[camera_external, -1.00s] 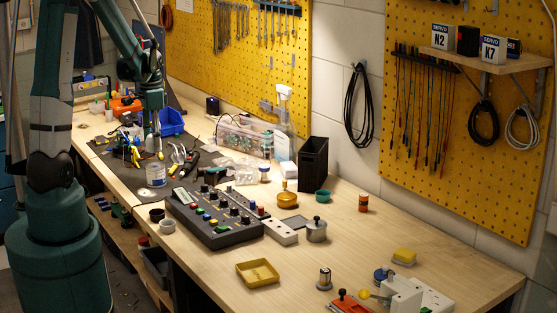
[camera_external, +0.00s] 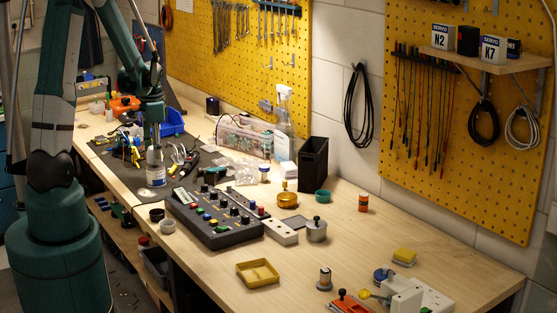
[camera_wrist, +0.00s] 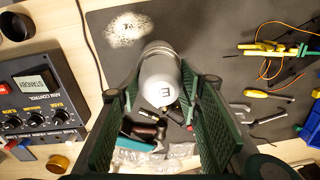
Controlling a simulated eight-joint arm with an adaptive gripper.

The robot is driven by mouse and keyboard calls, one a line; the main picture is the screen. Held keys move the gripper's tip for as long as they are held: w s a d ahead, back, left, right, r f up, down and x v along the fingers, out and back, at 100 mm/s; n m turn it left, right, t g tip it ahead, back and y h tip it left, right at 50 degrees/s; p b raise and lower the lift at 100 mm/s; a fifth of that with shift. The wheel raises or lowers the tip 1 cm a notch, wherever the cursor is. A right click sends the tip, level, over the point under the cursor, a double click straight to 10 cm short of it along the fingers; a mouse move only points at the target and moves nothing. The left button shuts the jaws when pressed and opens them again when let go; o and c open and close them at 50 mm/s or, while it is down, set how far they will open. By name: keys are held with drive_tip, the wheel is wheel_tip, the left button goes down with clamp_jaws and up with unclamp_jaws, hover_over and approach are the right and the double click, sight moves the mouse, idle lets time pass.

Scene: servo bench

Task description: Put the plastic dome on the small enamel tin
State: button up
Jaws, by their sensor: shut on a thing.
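Which piece is the small enamel tin is not clear.
A dark control box (camera_external: 215,218) with knobs stands to the right of my gripper. Pliers and loose tools (camera_external: 185,162) lie close by on the mat (camera_external: 118,165), with a blue bin (camera_external: 171,122) behind. A yellow tray (camera_external: 257,273) is at the front. Bare wood lies right of it.

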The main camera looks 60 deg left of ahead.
drive_tip(key=shift+f, duration=0.75)
drive_tip(key=shift+f, duration=0.15)
drive_tip(key=o, duration=0.9)
drive_tip(key=shift+c, duration=0.2)
drive_tip(key=shift+r, duration=0.2)
drive_tip(key=shift+d+r, duration=0.15)
drive_tip(key=shift+r, duration=2.85)
drive_tip(key=shift+d+r, duration=0.1)
drive_tip(key=shift+r, duration=2.9)
drive_tip(key=shift+d, duration=0.1)
